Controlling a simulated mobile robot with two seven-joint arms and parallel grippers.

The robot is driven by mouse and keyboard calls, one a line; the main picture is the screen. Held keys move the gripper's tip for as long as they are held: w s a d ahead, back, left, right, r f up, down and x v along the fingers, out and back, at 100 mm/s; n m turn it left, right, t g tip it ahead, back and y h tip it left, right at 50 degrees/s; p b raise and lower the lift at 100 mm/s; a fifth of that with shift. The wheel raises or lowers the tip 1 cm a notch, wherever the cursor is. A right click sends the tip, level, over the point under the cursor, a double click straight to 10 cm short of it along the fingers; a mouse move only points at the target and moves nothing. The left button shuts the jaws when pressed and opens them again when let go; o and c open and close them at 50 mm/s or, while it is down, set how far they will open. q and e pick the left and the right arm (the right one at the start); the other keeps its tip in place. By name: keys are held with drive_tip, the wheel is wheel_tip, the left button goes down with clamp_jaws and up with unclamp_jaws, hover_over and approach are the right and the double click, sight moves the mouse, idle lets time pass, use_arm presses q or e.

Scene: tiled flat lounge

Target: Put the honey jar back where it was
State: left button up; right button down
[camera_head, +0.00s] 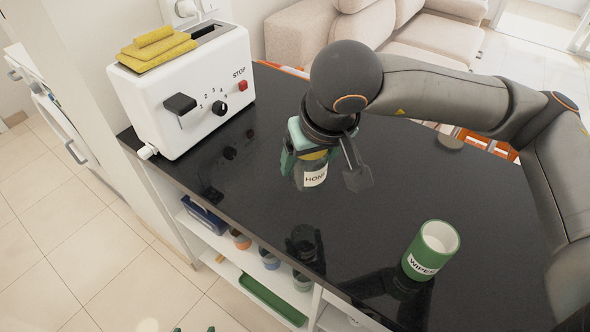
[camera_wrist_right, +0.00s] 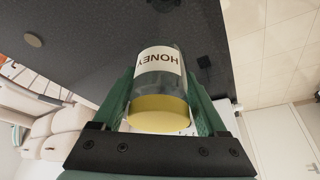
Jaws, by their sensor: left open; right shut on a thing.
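The honey jar (camera_head: 315,176) is a clear jar with a white "HONEY" label and a yellow lid. My right gripper (camera_head: 309,158) is shut on it from above, over the black counter (camera_head: 390,220). I cannot tell whether its base touches the counter. In the right wrist view the jar (camera_wrist_right: 159,82) sits between the green fingers of my right gripper (camera_wrist_right: 163,100), with the yellow lid closest to the palm. Only two green fingertips of my left gripper (camera_head: 194,329) show at the bottom edge of the head view, apart and empty, far from the jar.
A white toaster (camera_head: 190,95) with yellow sponges (camera_head: 157,50) on top stands at the counter's left end. A green wipes canister (camera_head: 431,250) stands at the front right. A shelf (camera_head: 240,262) with small pots and a green tray (camera_head: 272,300) is below. The counter between is clear.

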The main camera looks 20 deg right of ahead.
drive_tip(key=w+f, duration=0.5)
drive_tip(key=shift+w+f, duration=0.15)
drive_tip(key=shift+f, duration=0.05)
drive_tip(key=x, duration=0.3)
drive_tip(key=shift+f+p, duration=0.4)
drive_tip(key=shift+f, duration=0.1)
use_arm(q)
drive_tip(key=shift+s+a+r, duration=0.1)
drive_tip(key=shift+s+a, duration=0.15)
drive_tip(key=shift+a, duration=0.2)
use_arm(e)
drive_tip(key=shift+f, duration=0.1)
drive_tip(key=shift+f+b, duration=0.25)
drive_tip(key=shift+b, duration=0.15)
drive_tip(key=shift+c, duration=1.3)
unclamp_jaws()
drive_tip(key=shift+r, duration=0.1)
drive_tip(key=shift+o, duration=1.3)
drive_tip(key=shift+s, duration=0.2)
use_arm(q)
drive_tip(key=shift+w+d, duration=0.15)
drive_tip(key=shift+d, duration=0.1)
